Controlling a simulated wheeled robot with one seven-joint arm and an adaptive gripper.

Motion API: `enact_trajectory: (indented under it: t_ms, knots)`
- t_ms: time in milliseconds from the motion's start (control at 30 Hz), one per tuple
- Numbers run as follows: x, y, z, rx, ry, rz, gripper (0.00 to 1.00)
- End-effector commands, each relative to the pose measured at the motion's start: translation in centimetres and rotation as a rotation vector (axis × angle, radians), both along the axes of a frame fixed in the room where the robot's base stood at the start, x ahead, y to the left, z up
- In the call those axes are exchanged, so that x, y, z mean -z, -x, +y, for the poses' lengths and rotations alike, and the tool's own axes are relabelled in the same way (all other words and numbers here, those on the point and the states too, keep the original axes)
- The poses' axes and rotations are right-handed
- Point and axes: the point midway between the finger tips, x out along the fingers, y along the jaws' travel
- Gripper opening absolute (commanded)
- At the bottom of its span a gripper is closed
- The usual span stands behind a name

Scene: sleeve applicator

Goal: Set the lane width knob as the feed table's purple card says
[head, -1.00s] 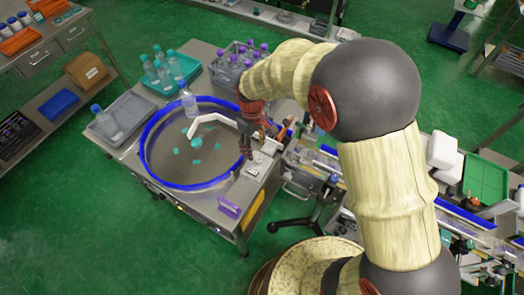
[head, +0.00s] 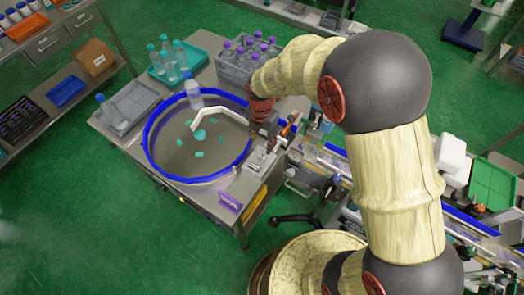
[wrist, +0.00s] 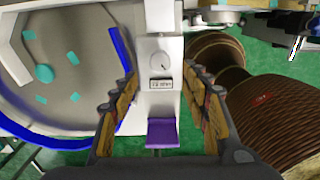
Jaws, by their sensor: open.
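The lane width knob (wrist: 159,62) is a small round pale dial with a dark pointer line, on a white housing above a small label plate (wrist: 162,85) in the wrist view. The label is too small to read. The purple card (head: 231,202) stands at the feed table's front edge, and it shows in the wrist view (wrist: 162,133) below the knob. Its text is not legible. My gripper (wrist: 160,88) is open and empty, its fingers on either side of the white housing, with the knob apart from them. In the head view my wrist hides part of this area.
The feed table (head: 217,208) carries a blue-rimmed round turntable (head: 180,165) with teal pieces and a white guide arm. A grey crate (head: 237,70) of purple-capped bottles and a teal tray (head: 197,58) sit behind.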

Motion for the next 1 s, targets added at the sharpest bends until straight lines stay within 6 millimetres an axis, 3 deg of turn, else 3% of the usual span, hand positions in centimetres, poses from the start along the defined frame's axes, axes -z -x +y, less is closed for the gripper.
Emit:
enact_trajectory:
  t_ms: [500,867,1000]
  knots:
    - [6.8,0.0,0.0,0.001,0.001,0.002,0.46]
    - [7.5,0.0,0.0,0.002,0.000,0.001,0.46]
    - [7.5,0.0,0.0,0.002,0.000,0.001,0.40]
